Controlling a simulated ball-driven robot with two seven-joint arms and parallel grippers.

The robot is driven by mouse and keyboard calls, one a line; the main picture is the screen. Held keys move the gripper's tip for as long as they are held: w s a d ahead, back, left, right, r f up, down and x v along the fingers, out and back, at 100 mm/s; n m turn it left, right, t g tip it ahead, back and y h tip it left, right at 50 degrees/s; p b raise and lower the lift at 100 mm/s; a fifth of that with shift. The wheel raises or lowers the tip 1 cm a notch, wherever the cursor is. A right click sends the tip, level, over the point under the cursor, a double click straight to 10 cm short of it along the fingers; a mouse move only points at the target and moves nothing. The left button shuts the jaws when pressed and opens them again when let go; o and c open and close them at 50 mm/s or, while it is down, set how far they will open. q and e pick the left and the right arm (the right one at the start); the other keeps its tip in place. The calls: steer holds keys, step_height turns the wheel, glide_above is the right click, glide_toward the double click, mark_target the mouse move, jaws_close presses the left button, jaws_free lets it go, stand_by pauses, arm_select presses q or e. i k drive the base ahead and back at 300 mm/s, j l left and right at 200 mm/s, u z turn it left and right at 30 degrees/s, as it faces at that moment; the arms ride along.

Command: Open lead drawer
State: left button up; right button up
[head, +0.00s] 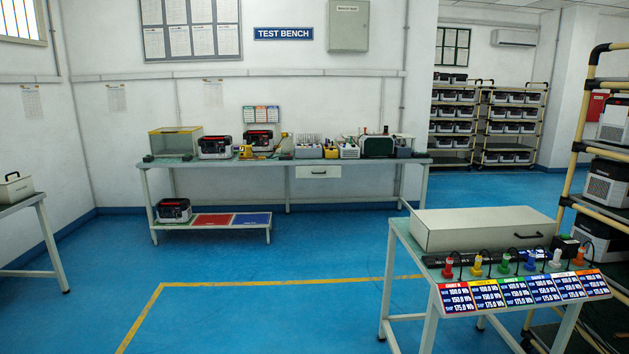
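A long cream box-shaped drawer unit (470,229) lies on the small table at the right, with a black bar handle (528,236) on its front face. It looks closed. A second, small white drawer (318,172) sits closed under the test bench top at the back. No label shows which one is the lead drawer. Neither of my grippers is in view.
The right table (402,234) carries several coloured plugs and a row of display cards (515,293). A yellow-framed rack (580,120) stands close on the right. A left table (20,206) holds a lidded box. Blue floor (270,260) is clear in the middle.

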mark_target(301, 171)
steer(key=i, duration=4.15)
steer(key=i+j+z, duration=0.1)
steer(key=i+z, duration=0.25)
steer(key=i, duration=1.3)
